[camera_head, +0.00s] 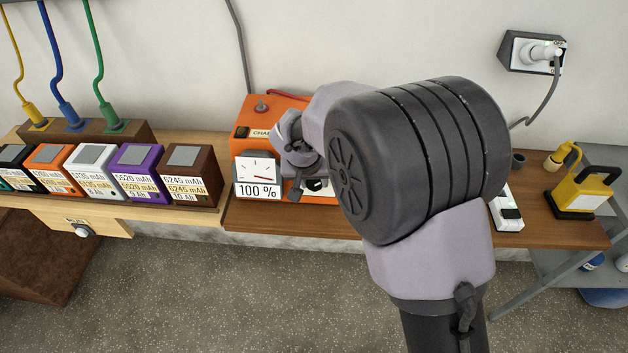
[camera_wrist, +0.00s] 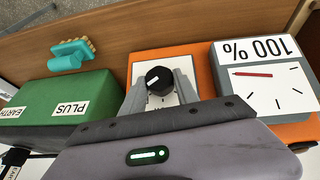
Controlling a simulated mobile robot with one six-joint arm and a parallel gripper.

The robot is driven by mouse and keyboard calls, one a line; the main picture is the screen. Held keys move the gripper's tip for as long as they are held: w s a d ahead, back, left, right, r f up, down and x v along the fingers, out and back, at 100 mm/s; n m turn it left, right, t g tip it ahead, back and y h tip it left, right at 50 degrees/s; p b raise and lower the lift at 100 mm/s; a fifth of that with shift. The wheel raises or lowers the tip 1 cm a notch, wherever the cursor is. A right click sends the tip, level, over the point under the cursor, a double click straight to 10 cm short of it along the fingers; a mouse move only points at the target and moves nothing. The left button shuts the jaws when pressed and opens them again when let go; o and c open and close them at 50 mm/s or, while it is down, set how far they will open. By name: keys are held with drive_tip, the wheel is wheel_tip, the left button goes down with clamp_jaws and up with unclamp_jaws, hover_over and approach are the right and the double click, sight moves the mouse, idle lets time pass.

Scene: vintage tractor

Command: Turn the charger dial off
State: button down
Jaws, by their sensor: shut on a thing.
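The orange charger (camera_head: 247,116) stands on the wooden bench against the wall. Its white gauge (camera_head: 257,168) has a red needle and a 100 % label, and shows upside down in the wrist view (camera_wrist: 265,80). The round black dial (camera_wrist: 159,80) has a white pointer mark and sits on a pale plate beside the gauge. My gripper (camera_wrist: 160,92) is shut on the dial, with one grey finger on each side of it. In the head view my gripper (camera_head: 304,172) is at the charger's front, and my arm hides much of the charger's right side.
Several labelled batteries (camera_head: 182,177) stand left of the charger. A green box (camera_wrist: 75,100) marked PLUS and EARTH sits close beside the dial, with a teal clamp (camera_wrist: 70,54) near it. A wall socket (camera_head: 535,52) and yellow lamp (camera_head: 582,192) are at the right.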

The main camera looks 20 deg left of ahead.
drive_tip(key=shift+s+a+f+n+t+h+b, duration=0.1)
drive_tip(key=shift+a+n+t+h+b, duration=0.1)
drive_tip(key=shift+n+h+b, duration=0.25)
drive_tip(key=shift+a+f+n+t+h+b, duration=0.15)
drive_tip(key=shift+n+t+h, duration=0.1)
drive_tip(key=shift+h, duration=0.3)
drive_tip(key=shift+r+n+t+h, duration=0.1)
drive_tip(key=shift+n+t+h, duration=0.25)
drive_tip(key=shift+n+h, duration=0.5)
drive_tip(key=n+t+h, duration=0.1)
drive_tip(key=n+t+h+p, duration=0.1)
drive_tip(key=n+t+h, duration=0.1)
drive_tip(key=h, duration=0.1)
drive_tip(key=shift+s+a+f+p, duration=0.2)
drive_tip(key=shift+f+p, duration=0.05)
drive_tip(key=shift+p, duration=0.1)
drive_tip(key=n+t+h, duration=0.1)
drive_tip(key=n+t, duration=0.1)
drive_tip(key=f+n+t+h, duration=0.1)
drive_tip(key=n+t, duration=0.1)
drive_tip(key=n, duration=0.1)
drive_tip(key=shift+s, duration=0.15)
drive_tip(key=n+t, duration=0.2)
drive_tip(key=n+t+b, duration=0.1)
drive_tip(key=n+t, duration=0.1)
drive_tip(key=n, duration=0.1)
drive_tip(key=shift+d+f+t+y, duration=0.1)
drive_tip(key=shift+f+t+y, duration=0.15)
drive_tip(key=shift+t, duration=0.15)
drive_tip(key=shift+n, duration=0.35)
